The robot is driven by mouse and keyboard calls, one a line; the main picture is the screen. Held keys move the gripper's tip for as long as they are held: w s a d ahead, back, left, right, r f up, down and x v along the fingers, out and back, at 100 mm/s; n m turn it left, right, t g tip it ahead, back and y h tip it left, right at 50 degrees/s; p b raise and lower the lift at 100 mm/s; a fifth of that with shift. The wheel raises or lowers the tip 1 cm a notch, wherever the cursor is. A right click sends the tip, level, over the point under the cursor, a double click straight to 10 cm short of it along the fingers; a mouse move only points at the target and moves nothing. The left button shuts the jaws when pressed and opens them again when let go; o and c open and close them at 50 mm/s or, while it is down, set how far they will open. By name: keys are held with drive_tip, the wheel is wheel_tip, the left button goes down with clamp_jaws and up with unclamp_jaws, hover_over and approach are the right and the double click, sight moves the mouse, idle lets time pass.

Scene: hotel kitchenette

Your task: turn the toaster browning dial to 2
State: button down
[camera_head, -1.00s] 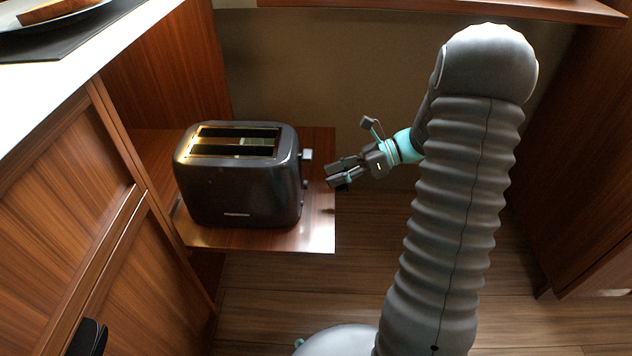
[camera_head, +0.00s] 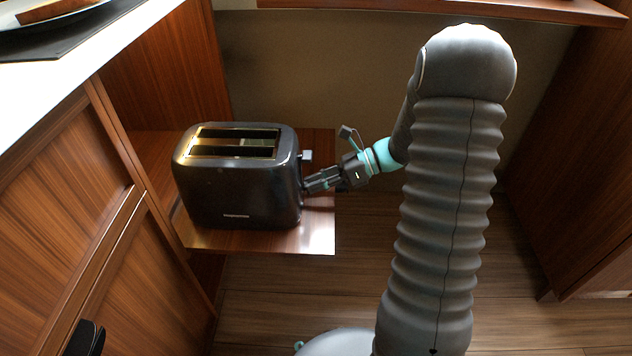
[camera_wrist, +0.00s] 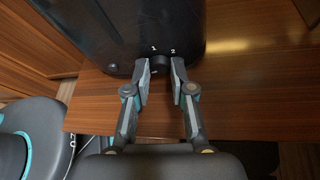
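The dark toaster (camera_head: 240,192) stands on a wooden shelf, its right end facing my gripper. In the wrist view its end face (camera_wrist: 130,25) carries the white numbers 1 and 2. The dark round browning dial (camera_wrist: 161,60) sits just below them. A small pale mark shows low on the dial, but I cannot read where it points. My gripper (camera_wrist: 161,74) has one finger on each side of the dial, with the fingers apart; firm contact is not clear. In the head view my gripper (camera_head: 309,185) reaches the toaster's right end, below the lever (camera_head: 307,156); the dial is hidden there.
The wooden shelf (camera_head: 317,236) ends a little right of the toaster. A white counter (camera_head: 60,95) with a dark mat and a plate is at the upper left. A wooden ledge (camera_head: 450,10) runs along the top. Open floor lies below right.

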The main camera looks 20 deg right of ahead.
idle(0.3)
drive_tip(key=shift+s+f+n+t+h+b, duration=0.15)
drive_tip(key=shift+n+t+h+b, duration=0.15)
drive_tip(key=shift+n+t+b, duration=0.65)
drive_tip(key=n+b, duration=0.1)
drive_tip(key=b, duration=0.1)
drive_tip(key=n+t+b, duration=0.1)
drive_tip(key=b, duration=0.1)
drive_tip(key=shift+s+a+n+t+h, duration=0.1)
drive_tip(key=shift+s+n+t+h, duration=0.05)
drive_tip(key=shift+n+t+h, duration=0.15)
drive_tip(key=shift+s+n+t+b, duration=0.1)
drive_tip(key=shift+n+t+b, duration=0.4)
drive_tip(key=shift+n+t, duration=0.2)
drive_tip(key=shift+s+n+t, duration=0.1)
drive_tip(key=shift+n+t, duration=0.55)
drive_tip(key=shift+n, duration=0.4)
drive_tip(key=c, duration=1)
unclamp_jaws()
drive_tip(key=shift+a, duration=0.1)
